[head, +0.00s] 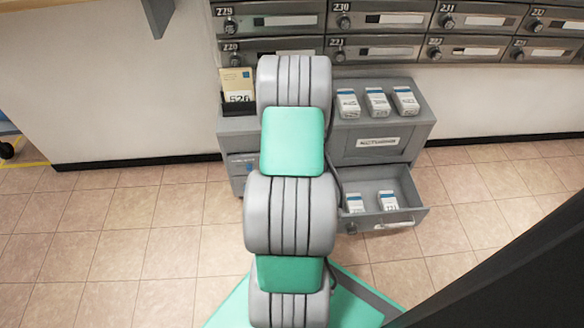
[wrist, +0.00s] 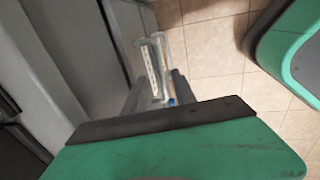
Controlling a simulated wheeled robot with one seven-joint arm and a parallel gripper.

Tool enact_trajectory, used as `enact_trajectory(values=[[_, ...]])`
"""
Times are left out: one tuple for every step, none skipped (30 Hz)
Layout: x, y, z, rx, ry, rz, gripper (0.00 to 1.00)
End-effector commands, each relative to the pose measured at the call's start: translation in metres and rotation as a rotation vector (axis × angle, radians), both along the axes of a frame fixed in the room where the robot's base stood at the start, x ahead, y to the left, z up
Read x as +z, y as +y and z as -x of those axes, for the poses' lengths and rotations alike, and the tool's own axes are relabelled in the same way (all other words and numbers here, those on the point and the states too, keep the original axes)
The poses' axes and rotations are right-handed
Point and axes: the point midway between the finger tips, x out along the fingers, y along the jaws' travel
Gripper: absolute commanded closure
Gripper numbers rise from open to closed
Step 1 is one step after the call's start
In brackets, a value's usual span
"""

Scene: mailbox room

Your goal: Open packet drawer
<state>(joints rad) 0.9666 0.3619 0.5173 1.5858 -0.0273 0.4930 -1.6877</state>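The packet drawer (head: 408,190) is pulled out from the lower right of a grey cabinet (head: 350,150). Two white and blue packets (head: 389,200) stand inside it. Its pale handle (head: 397,223) is on the front, with nothing on it in the head view. My gripper is hidden behind my arm in the head view. In the wrist view my gripper (wrist: 156,90) shows two grey fingers standing apart. Pale narrow shapes (wrist: 151,68) show between and beyond them; I cannot tell if these are packets or whether they touch the fingers.
Three packets (head: 377,102) stand on the cabinet top, and a card holder (head: 238,92) is at its left. A closed compartment front (head: 377,143) is above the drawer. Mailboxes (head: 380,45) line the wall. Tiled floor (head: 490,200) is clear to the right and left.

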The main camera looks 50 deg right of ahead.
Motion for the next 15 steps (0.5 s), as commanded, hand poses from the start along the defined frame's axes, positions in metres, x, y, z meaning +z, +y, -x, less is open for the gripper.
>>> enact_trajectory(values=[[-0.015, -0.001, -0.002, 0.001, 0.001, -0.001, 0.68], [-0.02, -0.001, -0.003, 0.002, 0.002, -0.001, 0.68], [-0.026, -0.002, -0.003, 0.001, 0.001, -0.001, 0.68], [-0.029, -0.003, -0.004, 0.001, 0.001, -0.001, 0.68], [-0.032, -0.003, -0.004, 0.001, 0.001, -0.001, 0.68], [-0.034, -0.004, -0.005, 0.001, 0.0, 0.0, 0.68], [-0.035, -0.005, -0.005, 0.0, -0.001, 0.001, 0.68], [-0.036, -0.005, -0.005, 0.0, -0.001, 0.001, 0.68], [-0.036, -0.005, -0.005, -0.001, -0.001, 0.001, 0.68], [-0.036, -0.006, -0.005, -0.001, -0.001, 0.001, 0.68], [-0.036, -0.006, -0.005, -0.002, -0.001, 0.002, 0.68], [-0.035, -0.006, -0.005, -0.002, -0.001, 0.002, 0.68], [-0.035, -0.006, -0.005, -0.002, -0.001, 0.002, 0.68], [-0.035, -0.006, -0.004, -0.003, 0.0, 0.001, 0.68], [-0.035, -0.006, -0.004, -0.003, 0.0, 0.001, 0.68]])
